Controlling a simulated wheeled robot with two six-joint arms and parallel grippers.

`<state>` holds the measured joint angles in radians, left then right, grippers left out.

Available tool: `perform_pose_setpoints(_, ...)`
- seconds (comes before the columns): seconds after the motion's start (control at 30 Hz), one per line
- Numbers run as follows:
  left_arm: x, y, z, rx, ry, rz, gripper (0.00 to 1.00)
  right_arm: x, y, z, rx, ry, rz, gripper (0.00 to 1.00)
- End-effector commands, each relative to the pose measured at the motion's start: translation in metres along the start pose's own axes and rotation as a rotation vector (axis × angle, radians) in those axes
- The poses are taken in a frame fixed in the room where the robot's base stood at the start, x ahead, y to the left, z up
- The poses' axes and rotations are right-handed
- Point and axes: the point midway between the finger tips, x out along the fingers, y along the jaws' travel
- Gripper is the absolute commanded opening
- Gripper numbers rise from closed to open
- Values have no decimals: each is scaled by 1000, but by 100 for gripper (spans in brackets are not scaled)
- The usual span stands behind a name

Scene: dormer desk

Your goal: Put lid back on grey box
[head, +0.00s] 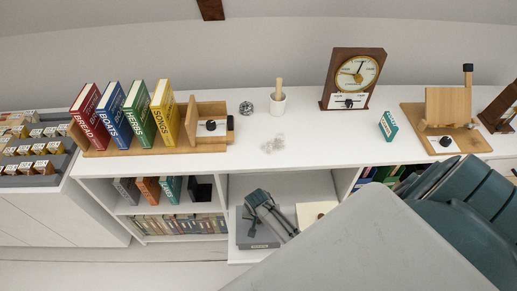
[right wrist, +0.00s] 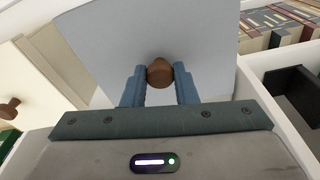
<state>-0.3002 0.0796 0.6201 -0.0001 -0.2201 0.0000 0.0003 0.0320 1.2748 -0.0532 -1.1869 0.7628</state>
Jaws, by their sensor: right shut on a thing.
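In the right wrist view my right gripper (right wrist: 160,76) is shut on the round brown knob of the flat grey lid (right wrist: 120,40). The lid spreads out below the fingers. In the head view my right gripper (head: 250,222) is small and dark, low in the open middle bay of the shelf unit. It is over the grey box (head: 258,245), whose pale label shows at the front. My arm and gripper hide part of the box. I cannot tell whether the lid touches the box rim. My left gripper is in neither view.
A cream box (head: 311,212) with a brown knob stands close to the right. A white divider (head: 224,195) separates the bay from shelved books (head: 180,224) on the left. The white top (head: 330,137) above carries a clock (head: 353,78) and several upright books.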

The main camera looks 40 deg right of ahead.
Motion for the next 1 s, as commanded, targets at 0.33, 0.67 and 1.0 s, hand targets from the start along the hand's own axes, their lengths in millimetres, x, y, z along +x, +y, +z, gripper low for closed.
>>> perform_pose_setpoints(0.33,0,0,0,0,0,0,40,0,0,0,0,0,0,47)
perform_pose_setpoints(0.67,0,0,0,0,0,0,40,0,0,0,0,-1,0,71)
perform_pose_setpoints(1.0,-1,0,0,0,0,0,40,-1,0,0,0,-1,0,73)
